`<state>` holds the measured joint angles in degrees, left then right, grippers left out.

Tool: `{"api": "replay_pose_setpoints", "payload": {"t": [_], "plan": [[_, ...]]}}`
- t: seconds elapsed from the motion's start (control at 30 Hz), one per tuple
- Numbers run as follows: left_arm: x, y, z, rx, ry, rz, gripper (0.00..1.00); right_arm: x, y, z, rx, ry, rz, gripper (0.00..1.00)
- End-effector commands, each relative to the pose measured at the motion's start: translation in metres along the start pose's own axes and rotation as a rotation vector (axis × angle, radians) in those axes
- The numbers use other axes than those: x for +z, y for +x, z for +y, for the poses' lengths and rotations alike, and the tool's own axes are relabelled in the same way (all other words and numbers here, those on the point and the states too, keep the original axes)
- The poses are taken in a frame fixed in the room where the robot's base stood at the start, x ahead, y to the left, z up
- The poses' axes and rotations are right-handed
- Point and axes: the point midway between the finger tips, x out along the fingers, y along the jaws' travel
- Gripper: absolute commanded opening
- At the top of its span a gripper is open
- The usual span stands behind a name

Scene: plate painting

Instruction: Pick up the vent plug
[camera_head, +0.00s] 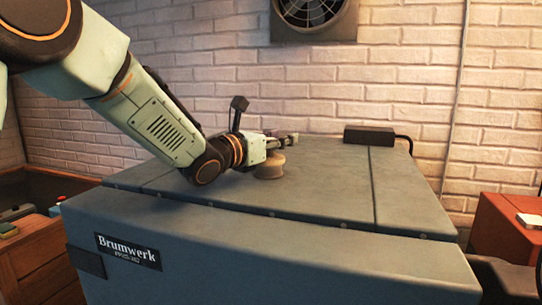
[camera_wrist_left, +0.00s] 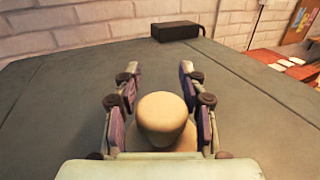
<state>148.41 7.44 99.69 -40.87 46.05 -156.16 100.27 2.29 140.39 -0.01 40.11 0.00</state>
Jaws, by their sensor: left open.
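The vent plug (camera_head: 270,168) is a beige, round, stepped piece with a wider base, standing on top of the grey Brumwerk machine (camera_head: 320,200). It also shows in the left wrist view (camera_wrist_left: 163,118), low in the middle between the fingers. My left gripper (camera_head: 288,140) is at the plug in the head view, partly covering its top. In the left wrist view the left gripper (camera_wrist_left: 160,92) is open, with one finger on each side of the plug and gaps visible to both. The lower part of the plug's base is partly hidden by the gripper body. My right gripper is not in view.
A black box (camera_head: 369,135) with a cable lies at the machine's back edge, beyond the plug. A brick wall with a fan vent (camera_head: 312,12) stands behind. An orange cabinet (camera_head: 508,225) is at the right. The machine top to the plug's right is clear.

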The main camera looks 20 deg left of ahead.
Motion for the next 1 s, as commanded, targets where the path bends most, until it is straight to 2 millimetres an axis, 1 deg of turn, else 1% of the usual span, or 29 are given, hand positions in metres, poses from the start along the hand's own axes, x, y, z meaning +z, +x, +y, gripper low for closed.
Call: {"api": "replay_pose_setpoints", "payload": {"t": [0.1,0.13,0.6,1.0], "plan": [[-0.0002,-0.0009,0.0000,0.000,0.000,0.000,0.42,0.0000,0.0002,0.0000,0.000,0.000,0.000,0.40],[-0.0002,-0.0010,-0.0001,0.000,0.000,0.000,0.40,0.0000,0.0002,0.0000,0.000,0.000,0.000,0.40],[-0.0003,0.0008,-0.0004,-0.001,0.000,0.001,0.00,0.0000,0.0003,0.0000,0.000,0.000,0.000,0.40],[-0.0013,0.0020,-0.0009,-0.001,0.000,0.003,0.00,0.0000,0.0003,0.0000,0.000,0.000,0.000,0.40]]}}
